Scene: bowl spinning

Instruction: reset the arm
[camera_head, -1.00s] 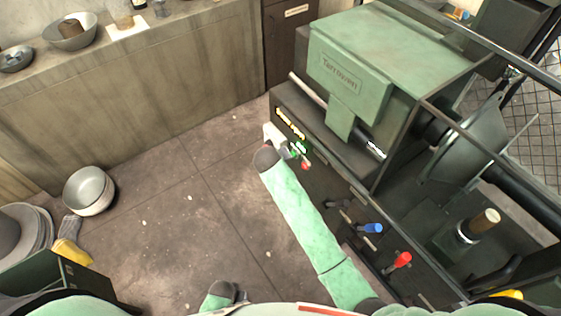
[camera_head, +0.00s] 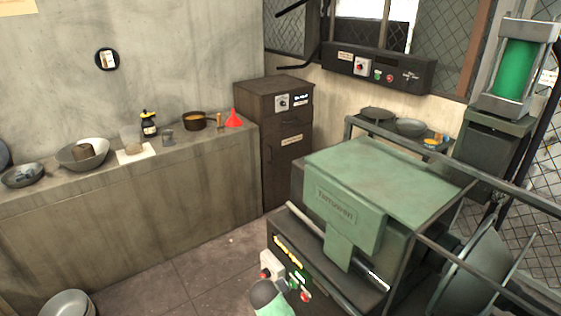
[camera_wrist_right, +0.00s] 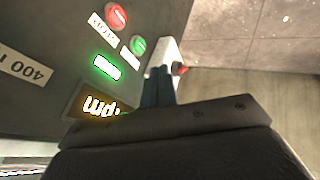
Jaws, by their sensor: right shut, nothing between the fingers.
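My right arm rises at the bottom of the head view, its dark wrist (camera_head: 264,291) close to the machine's front control panel. In the right wrist view my right gripper (camera_wrist_right: 158,86) is shut with nothing in it, its fingers close to a white switch box (camera_wrist_right: 168,56) with a red part. I cannot tell whether they touch. The panel has a red button (camera_wrist_right: 117,16), a green button (camera_wrist_right: 138,44) and a lit green display (camera_wrist_right: 106,67). My left gripper is not in view.
The green machine (camera_head: 330,205) fills the right, with a bar across its front. A long counter (camera_head: 130,235) with bowls (camera_head: 85,153) and a red funnel (camera_head: 234,119) runs along the left wall. A dark cabinet (camera_head: 285,160) stands behind. Some floor (camera_head: 190,270) is clear.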

